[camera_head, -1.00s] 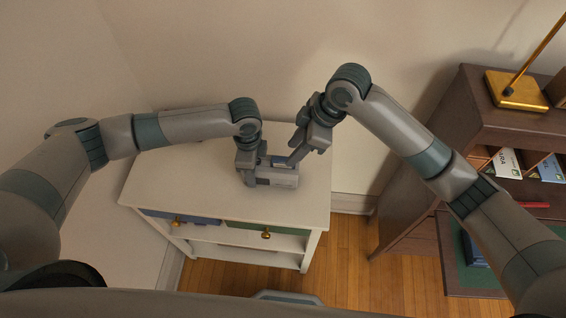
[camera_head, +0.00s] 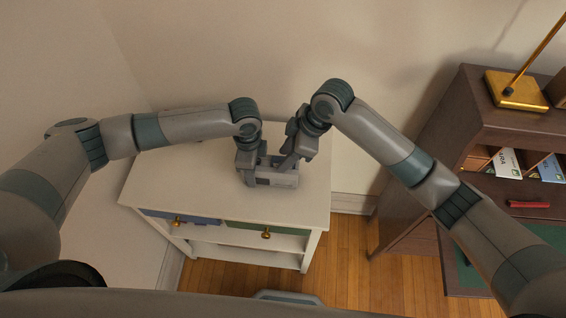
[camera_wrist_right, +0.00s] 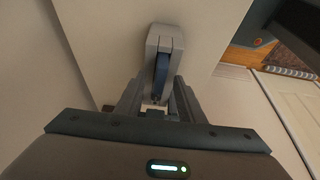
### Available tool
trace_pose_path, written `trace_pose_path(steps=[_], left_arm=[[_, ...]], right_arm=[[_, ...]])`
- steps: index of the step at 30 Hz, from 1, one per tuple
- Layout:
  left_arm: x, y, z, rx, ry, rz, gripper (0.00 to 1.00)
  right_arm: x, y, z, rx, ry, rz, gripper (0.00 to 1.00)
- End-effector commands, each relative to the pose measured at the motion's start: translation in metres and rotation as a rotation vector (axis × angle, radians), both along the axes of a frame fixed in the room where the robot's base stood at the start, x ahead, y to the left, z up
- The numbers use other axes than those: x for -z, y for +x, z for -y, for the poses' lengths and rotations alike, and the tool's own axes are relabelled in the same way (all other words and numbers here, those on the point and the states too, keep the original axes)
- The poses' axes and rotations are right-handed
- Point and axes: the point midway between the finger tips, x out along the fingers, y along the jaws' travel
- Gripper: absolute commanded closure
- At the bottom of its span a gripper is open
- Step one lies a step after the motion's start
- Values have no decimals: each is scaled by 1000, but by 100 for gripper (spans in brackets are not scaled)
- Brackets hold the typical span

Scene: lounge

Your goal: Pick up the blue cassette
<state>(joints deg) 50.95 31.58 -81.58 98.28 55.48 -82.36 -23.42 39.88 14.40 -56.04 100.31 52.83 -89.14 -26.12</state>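The blue cassette (camera_wrist_right: 161,74) sits upright in the slot of a grey cassette player in the right wrist view. The player (camera_head: 279,181) stands on the white cabinet top. My right gripper (camera_head: 286,164) is lowered over the player, and in the right wrist view its two fingers (camera_wrist_right: 159,92) stand apart, one on each side of the cassette. I cannot tell whether they touch it. In the head view the right gripper mostly hides the cassette. My left gripper (camera_head: 247,172) is at the player's left end; its fingertips are not clear.
The white cabinet (camera_head: 200,185) has free top surface left of and in front of the player. A dark wooden desk (camera_head: 470,110) with a brass lamp base (camera_head: 516,92) and a red object (camera_head: 528,204) stands to the right. The wall is close behind the cabinet.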

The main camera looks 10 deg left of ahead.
Motion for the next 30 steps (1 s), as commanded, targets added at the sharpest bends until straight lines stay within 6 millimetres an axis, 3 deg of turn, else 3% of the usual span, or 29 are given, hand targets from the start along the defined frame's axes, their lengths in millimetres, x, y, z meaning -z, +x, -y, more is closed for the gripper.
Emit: trace_pose_path(steps=[5, 10, 23, 30], left_arm=[[-1, 0, 0, 0, -1, 1, 93], [-1, 0, 0, 0, -1, 1, 93], [-1, 0, 0, 0, -1, 1, 93], [-1, 0, 0, 0, -1, 1, 93]], right_arm=[[0, 0, 0, 0, 0, 0, 65], [0, 0, 0, 0, 0, 0, 100], [-5, 0, 0, -1, 1, 1, 100], [-31, 1, 0, -2, 1, 4, 100]])
